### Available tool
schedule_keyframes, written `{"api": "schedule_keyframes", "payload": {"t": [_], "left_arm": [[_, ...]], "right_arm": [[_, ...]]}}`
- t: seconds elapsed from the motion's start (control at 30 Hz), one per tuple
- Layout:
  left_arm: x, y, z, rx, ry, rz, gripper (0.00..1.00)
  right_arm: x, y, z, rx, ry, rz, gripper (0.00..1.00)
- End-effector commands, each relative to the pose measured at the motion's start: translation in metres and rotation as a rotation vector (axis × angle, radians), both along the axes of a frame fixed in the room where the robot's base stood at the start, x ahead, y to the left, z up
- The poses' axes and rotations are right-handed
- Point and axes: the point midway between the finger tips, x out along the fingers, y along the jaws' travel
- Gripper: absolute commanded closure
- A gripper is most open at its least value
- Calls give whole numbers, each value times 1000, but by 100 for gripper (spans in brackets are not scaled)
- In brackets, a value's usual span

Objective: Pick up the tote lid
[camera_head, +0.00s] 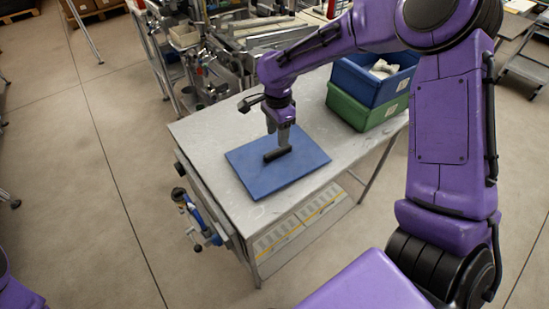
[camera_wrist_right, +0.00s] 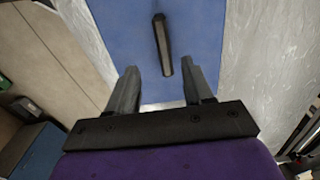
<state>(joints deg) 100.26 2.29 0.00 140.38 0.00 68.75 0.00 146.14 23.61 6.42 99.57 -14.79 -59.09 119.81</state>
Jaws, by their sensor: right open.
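The tote lid (camera_head: 296,173) is a flat blue panel lying on the grey metal table. A dark bar-shaped handle (camera_head: 278,154) stands at its middle. My right gripper (camera_head: 283,140) points down over the lid, close to the handle. In the right wrist view the gripper (camera_wrist_right: 163,88) is open, its two grey fingers apart. The dark handle (camera_wrist_right: 162,45) shows in line with the gap between the fingers there, with the blue lid (camera_wrist_right: 195,30) around it. Whether the fingers reach down beside the handle is hard to tell. My left gripper is out of view.
A blue tote (camera_head: 362,84) sits stacked on a green tote (camera_head: 360,112) at the table's back right, with pale items inside. The table top (camera_head: 205,129) is bare left of the lid. Metal machinery (camera_head: 215,65) stands behind the table.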

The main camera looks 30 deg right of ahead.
Motion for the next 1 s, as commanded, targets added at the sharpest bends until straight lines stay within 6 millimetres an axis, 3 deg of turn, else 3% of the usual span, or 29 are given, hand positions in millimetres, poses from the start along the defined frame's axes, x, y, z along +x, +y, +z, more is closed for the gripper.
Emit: {"api": "schedule_keyframes", "payload": {"t": [0.5,0.77,0.93,1.0], "left_arm": [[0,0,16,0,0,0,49],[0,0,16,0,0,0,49],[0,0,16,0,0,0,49],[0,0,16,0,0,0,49]], "right_arm": [[7,-5,-77,1,2,0,49],[8,-5,-82,0,-3,1,49],[8,-5,-82,0,-2,1,100],[8,-5,-82,-1,-2,1,100]]}}
